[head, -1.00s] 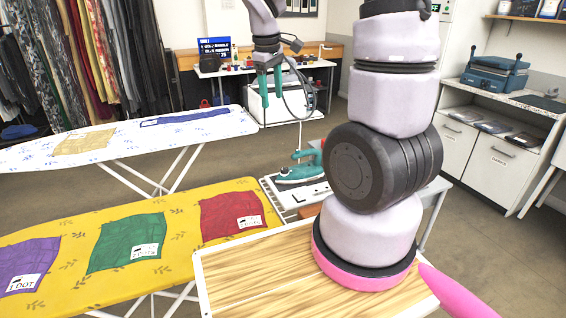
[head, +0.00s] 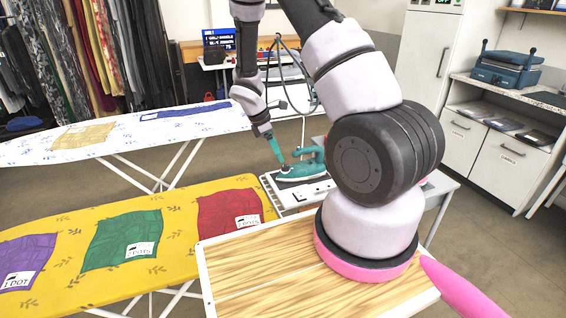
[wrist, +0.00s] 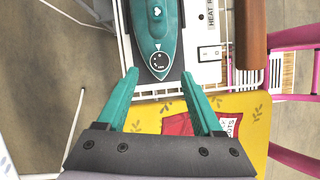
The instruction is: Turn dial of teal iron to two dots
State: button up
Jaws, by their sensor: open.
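The teal iron (head: 302,168) rests on a white heat-rest stand beyond the wooden board in the head view. In the wrist view the iron (wrist: 157,30) lies at the top centre, its tip toward me. A round dial (wrist: 159,60) with dark marks sits near that tip; its setting is too small to read. My gripper (head: 281,160) is at the left end of the iron in the head view. In the wrist view my gripper (wrist: 159,76) is open, its teal fingers apart on either side below the dial, with nothing between them.
A yellow ironing board (head: 175,215) carries purple, green and red cloths with dot labels. A white patterned board (head: 120,140) stands behind it. A brown bar (wrist: 253,35) lies right of the iron. The wooden top (head: 260,275) is clear.

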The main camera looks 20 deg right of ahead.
aim_at(285, 166)
jog(key=x, duration=0.5)
jog(key=shift+f, duration=0.15)
grip_shut()
